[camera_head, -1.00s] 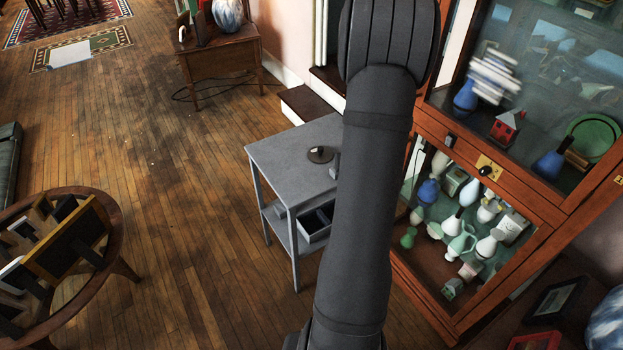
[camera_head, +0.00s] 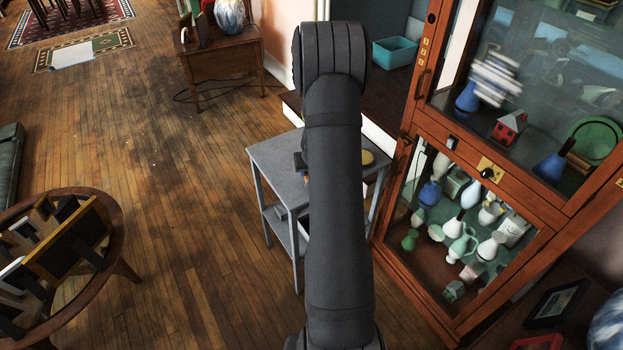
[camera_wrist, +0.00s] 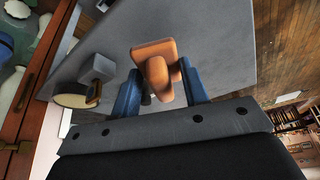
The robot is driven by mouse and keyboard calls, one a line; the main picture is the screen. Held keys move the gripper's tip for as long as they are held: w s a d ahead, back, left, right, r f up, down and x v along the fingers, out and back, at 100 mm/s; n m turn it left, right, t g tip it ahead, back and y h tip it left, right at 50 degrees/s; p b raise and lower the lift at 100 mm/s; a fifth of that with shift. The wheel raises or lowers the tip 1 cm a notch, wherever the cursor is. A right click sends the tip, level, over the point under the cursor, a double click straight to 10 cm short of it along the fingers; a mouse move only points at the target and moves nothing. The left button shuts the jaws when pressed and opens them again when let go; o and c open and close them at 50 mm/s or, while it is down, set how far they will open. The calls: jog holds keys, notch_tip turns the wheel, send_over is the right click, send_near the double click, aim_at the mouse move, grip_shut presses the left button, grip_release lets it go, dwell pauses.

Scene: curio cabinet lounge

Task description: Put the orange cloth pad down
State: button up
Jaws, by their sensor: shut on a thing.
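In the wrist view my gripper (camera_wrist: 160,76) has its two blue fingers shut on the orange cloth pad (camera_wrist: 152,50). The pad shows a flat squarish part with a rounded part between the fingers. It is over the grey side table (camera_wrist: 215,40); I cannot tell whether it touches the top. The same table (camera_head: 270,158) stands in the middle of the head view, partly covered by my arm.
A round pale-topped thing (camera_wrist: 72,100) and a small grey block (camera_wrist: 102,66) are on the table beside my gripper. The wooden glass cabinet (camera_head: 405,225) with vases stands to the right. A teal bin (camera_head: 395,52) is behind the table.

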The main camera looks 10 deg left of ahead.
jog(key=shift+f, duration=1.85)
jog(key=shift+f, duration=0.1)
jog(key=o, duration=1.3)
jog(key=v, duration=1.2)
jog(key=x, duration=1.2)
